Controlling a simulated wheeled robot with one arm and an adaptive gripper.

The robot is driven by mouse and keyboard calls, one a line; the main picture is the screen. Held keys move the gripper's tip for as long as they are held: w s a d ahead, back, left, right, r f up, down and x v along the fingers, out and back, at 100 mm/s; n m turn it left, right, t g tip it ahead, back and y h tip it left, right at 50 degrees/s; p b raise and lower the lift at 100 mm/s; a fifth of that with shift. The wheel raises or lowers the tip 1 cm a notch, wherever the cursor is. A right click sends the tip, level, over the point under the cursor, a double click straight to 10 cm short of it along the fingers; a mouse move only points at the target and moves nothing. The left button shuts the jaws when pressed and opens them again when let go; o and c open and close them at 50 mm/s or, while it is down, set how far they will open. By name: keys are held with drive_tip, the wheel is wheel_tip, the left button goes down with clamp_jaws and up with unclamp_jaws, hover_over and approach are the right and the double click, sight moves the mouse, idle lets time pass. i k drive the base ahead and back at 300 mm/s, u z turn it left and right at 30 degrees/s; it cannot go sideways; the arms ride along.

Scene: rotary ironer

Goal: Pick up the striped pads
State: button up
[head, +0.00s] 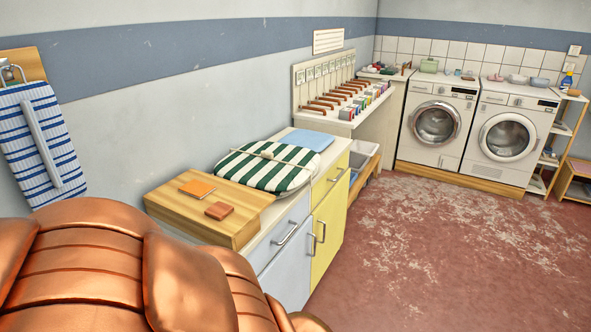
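A green-and-white striped pad (267,170) with rounded ends lies flat on the cabinet top, with a thin pale strap or cord across it. A blue-and-white striped pad (20,130) hangs against the left wall from a metal hook (11,73) on a wooden board. A pale bar or strap runs down its front. My gripper is not in view, and nothing is seen touching either pad.
A wooden block (177,216) with two small orange-brown pieces stands at the cabinet's near end. A folded blue cloth (307,139) lies behind the green pad. Two washing machines (437,122) stand at the back. The red floor (440,260) on the right is clear.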

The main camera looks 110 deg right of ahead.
sight(279, 170)
drive_tip(key=z, duration=4.65)
drive_tip(key=i, duration=1.45)
drive_tip(key=u, duration=1.9)
